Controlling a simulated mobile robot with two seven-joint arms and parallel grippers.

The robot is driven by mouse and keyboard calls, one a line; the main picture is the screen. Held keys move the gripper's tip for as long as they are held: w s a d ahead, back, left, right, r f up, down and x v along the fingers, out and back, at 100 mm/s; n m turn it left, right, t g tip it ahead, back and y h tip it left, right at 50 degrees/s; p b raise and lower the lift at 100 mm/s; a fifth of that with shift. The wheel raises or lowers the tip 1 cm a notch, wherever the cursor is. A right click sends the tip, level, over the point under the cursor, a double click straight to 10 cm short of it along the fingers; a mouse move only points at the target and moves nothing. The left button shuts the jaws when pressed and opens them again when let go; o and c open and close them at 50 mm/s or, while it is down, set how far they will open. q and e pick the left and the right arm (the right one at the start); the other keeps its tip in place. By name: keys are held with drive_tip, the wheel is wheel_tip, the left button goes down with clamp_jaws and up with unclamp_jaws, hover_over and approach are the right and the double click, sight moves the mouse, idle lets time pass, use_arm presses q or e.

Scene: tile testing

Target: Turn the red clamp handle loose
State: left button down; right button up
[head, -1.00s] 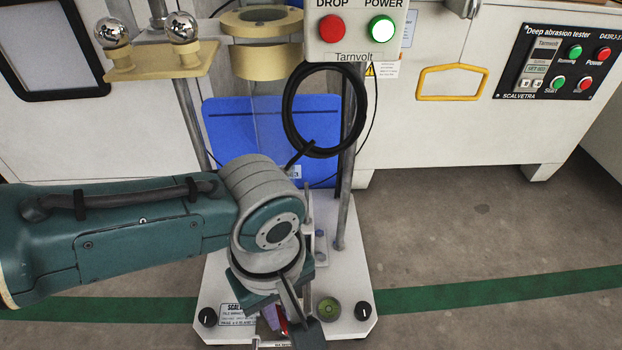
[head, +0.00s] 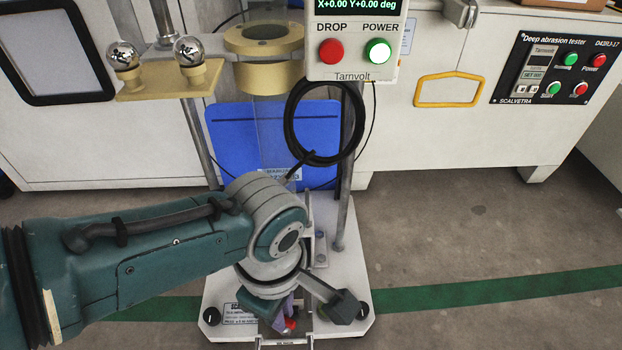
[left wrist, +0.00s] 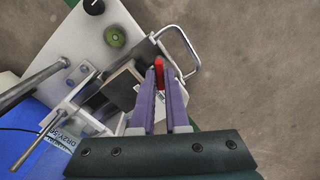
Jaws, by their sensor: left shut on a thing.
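The red clamp handle (left wrist: 159,72) shows between the tips of my left gripper's purple fingers in the left wrist view. My left gripper (left wrist: 161,82) is shut on it, with one finger on each side. In the head view a small part of the red handle (head: 291,324) shows under my left gripper (head: 284,312), low over the front of the tester's white base (head: 221,292). My wrist hides most of the clamp there. A grey-brown block (left wrist: 122,88) lies beside the handle in the wrist view. My right gripper is not in view.
A metal loop handle (left wrist: 188,48) stands close to the fingers, and a green round level (left wrist: 114,36) sits on the base. Behind my wrist are a metal post (head: 350,190), a coiled black cable (head: 347,150) and a control box (head: 353,62). Floor to the right is clear.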

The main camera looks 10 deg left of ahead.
use_arm(q)
drive_tip(key=n+p, duration=0.1)
drive_tip(key=n, duration=0.2)
drive_tip(key=shift+r, duration=0.1)
drive_tip(key=n, duration=0.3)
drive_tip(key=c, duration=1.2)
unclamp_jaws()
drive_tip(key=shift+o, duration=0.2)
wheel_tip(320, 180, up, 7)
drive_tip(key=p, duration=0.7)
